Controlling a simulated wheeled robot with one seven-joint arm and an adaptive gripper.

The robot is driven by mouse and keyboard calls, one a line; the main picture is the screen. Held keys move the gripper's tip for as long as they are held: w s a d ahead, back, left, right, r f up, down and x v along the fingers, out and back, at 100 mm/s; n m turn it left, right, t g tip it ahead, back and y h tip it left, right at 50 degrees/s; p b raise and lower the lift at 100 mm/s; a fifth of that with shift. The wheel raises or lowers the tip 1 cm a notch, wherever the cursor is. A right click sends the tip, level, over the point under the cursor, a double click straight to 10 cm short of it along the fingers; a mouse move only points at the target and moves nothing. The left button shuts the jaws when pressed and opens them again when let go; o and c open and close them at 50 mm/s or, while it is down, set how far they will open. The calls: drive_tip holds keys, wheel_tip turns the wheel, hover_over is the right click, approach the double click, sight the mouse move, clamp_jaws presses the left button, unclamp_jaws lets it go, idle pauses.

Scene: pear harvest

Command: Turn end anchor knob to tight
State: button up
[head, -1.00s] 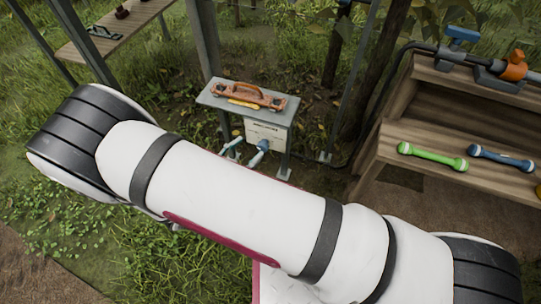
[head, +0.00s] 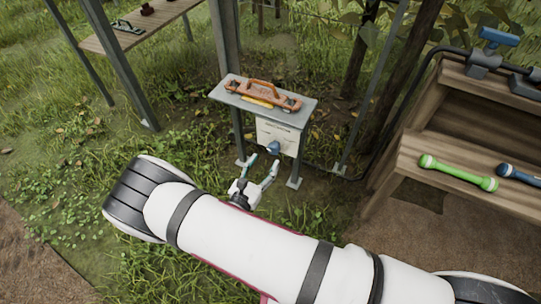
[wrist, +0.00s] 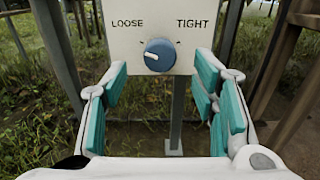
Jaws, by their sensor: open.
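The end anchor knob (wrist: 159,55) is a round blue dial on a pale panel (wrist: 204,40) marked LOOSE on the left and TIGHT on the right. Its white pointer mark lies on the left side, toward LOOSE. In the head view the knob (head: 273,147) is on the front of the panel under a small grey shelf (head: 300,112). My gripper (head: 263,165) is open and empty in front of the panel. In the wrist view its teal-padded fingers (wrist: 161,88) stand apart to the left and right, below and nearer than the knob, with no contact visible.
An orange tool (head: 262,95) lies on the grey shelf above the panel. Metal posts (head: 228,60) stand behind and beside it. A wooden bench at the right (head: 430,150) holds a green bar (head: 458,173) and a blue one (head: 520,175). Grass lies open at left.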

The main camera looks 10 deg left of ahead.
sight(272, 151)
drive_tip(key=shift+b+x, duration=0.65)
drive_tip(key=shift+x, duration=2)
drive_tip(key=c, duration=1.1)
